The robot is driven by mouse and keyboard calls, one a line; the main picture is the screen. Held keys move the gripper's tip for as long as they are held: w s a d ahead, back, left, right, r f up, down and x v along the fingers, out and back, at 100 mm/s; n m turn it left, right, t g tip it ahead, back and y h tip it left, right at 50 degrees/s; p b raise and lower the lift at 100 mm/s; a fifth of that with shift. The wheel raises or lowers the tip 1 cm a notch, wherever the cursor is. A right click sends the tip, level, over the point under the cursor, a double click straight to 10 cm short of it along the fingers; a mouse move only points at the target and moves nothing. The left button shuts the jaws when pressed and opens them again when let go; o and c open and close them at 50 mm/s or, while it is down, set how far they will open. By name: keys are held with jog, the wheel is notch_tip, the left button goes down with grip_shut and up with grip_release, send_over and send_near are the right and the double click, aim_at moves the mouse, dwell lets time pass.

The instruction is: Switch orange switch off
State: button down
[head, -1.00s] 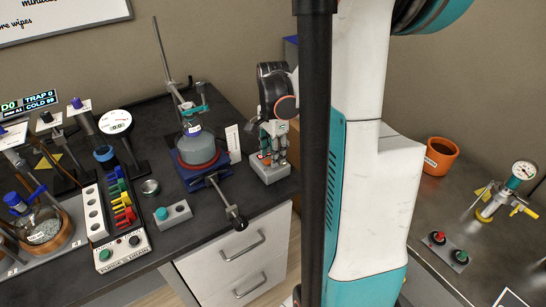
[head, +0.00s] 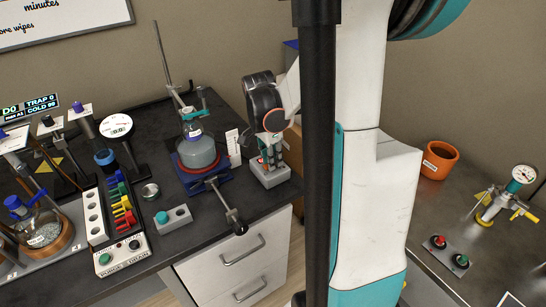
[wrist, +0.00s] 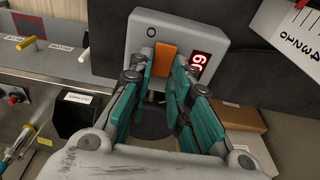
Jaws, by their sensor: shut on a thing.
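The orange switch (wrist: 164,60) is a rocker on a pale grey box (wrist: 196,32), which has a round mark left of it and a red lit display (wrist: 199,66) on its right. My gripper (wrist: 161,68) has its teal-padded fingers close on both sides of the orange switch, shut on it. In the head view the grey box (head: 271,178) stands near the bench's right edge, and my gripper (head: 270,155) reaches down over it. The switch itself is hidden there by my fingers, so its tilt is hard to tell.
A flask (head: 198,150) on a blue stand is left of the box, with a white label card (head: 233,148) between. A button box (head: 174,217) sits in front. On the right bench are an orange pot (head: 439,160) and a gauge valve (head: 523,174).

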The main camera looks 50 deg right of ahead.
jog(key=shift+a+h, duration=0.2)
jog(key=shift+h, duration=0.5)
jog(key=c, duration=1.5)
grip_release()
jog(key=shift+r, duration=0.15)
jog(key=v, duration=1.1)
jog(key=shift+w+a+r, duration=0.1)
jog(key=shift+w+r, duration=0.1)
jog(key=shift+r, duration=0.2)
